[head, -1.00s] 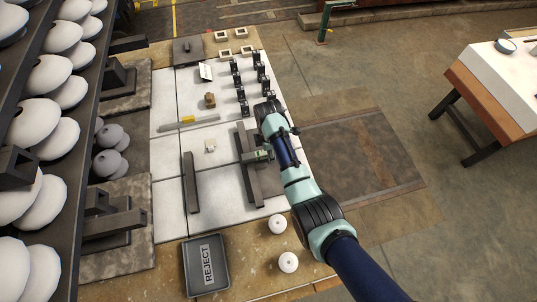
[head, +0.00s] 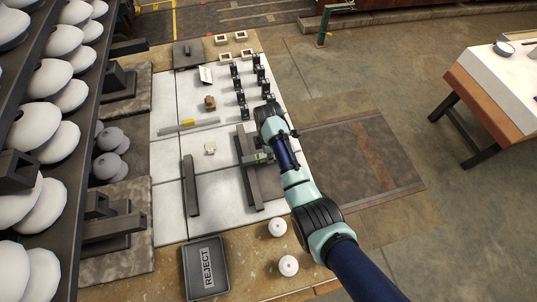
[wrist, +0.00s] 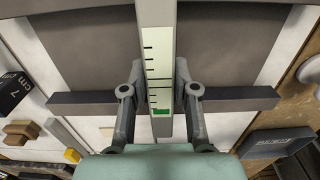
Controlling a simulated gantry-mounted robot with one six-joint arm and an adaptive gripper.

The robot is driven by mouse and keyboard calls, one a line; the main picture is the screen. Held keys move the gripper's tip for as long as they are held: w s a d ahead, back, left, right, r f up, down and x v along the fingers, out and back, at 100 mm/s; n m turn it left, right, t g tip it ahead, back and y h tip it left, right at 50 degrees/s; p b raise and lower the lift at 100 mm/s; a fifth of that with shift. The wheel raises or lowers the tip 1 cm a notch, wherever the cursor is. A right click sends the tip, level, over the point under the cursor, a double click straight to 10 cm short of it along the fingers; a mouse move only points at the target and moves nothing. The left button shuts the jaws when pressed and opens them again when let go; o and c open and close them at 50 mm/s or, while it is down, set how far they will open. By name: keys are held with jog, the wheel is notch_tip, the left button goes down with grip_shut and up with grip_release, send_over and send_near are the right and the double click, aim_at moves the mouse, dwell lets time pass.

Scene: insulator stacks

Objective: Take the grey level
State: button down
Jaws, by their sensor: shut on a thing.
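My gripper (wrist: 159,92) is shut on the grey level (wrist: 171,40), a light grey bar with a pale scale, black ticks and a green mark, in the wrist view. One finger lies on each side of the bar. In the head view the level (head: 259,157) shows only as a small greenish-grey piece beside my arm, over the dark bars at the right of the white table top. My gripper's fingers are mostly hidden there.
Dark bars (head: 190,185) lie on the white top. A grey strip with a yellow block (head: 188,123), several black stands (head: 240,97) and a small brown block (head: 210,103) are farther back. A REJECT tray (head: 188,271) and two white insulators (head: 288,266) are in front.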

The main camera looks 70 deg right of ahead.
notch_tip(320, 180, up, 20)
jog(key=p, duration=0.8)
jog(key=shift+f, duration=0.15)
